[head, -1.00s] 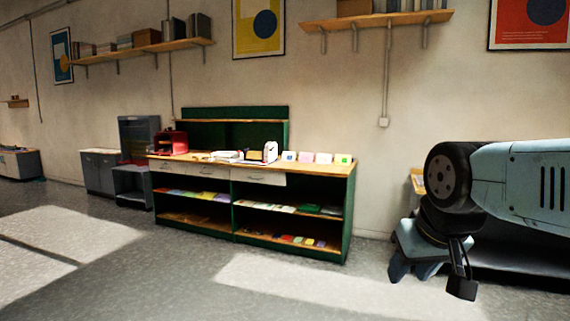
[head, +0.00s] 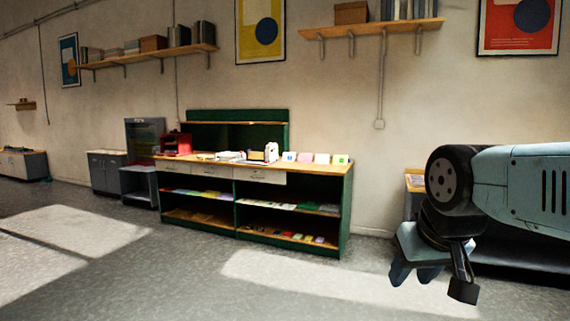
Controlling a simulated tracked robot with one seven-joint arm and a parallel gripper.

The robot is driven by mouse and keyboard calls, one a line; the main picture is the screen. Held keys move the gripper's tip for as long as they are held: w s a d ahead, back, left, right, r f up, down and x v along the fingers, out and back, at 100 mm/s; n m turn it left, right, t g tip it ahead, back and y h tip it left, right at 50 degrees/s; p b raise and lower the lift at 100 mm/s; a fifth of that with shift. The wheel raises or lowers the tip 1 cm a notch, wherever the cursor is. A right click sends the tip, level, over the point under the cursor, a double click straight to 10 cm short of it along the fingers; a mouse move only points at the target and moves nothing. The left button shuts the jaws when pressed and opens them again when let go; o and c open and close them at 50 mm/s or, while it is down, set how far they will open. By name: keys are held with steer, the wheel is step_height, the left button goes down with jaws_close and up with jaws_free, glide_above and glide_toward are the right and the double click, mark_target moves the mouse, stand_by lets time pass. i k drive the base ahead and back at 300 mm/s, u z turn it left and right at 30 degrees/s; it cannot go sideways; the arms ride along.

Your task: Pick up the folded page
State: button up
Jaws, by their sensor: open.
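I cannot make out the folded page for certain. Several small pastel cards or papers (head: 321,158) stand in a row on the right of the green workbench's wooden top (head: 300,167). White items (head: 231,156) lie near its middle, too small to tell apart. My gripper (head: 414,278) hangs at the lower right, pointing down, with its two fingers apart and nothing seen between them. It is well in front of the bench and to its right, touching nothing that I can see.
The bench shelves hold flat coloured items (head: 294,237). A red box-like machine (head: 177,143) stands on the bench's left end. Grey cabinets (head: 107,172) stand further left. Another table (head: 415,182) is partly hidden behind my arm. The floor before the bench is clear.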

mark_target(287, 156)
steer(key=z, duration=0.2)
steer(key=i, duration=0.85)
steer(key=u, duration=0.2)
steer(key=k, duration=0.9)
steer(key=z, duration=0.15)
steer(key=i, duration=0.95)
steer(key=u, duration=0.1)
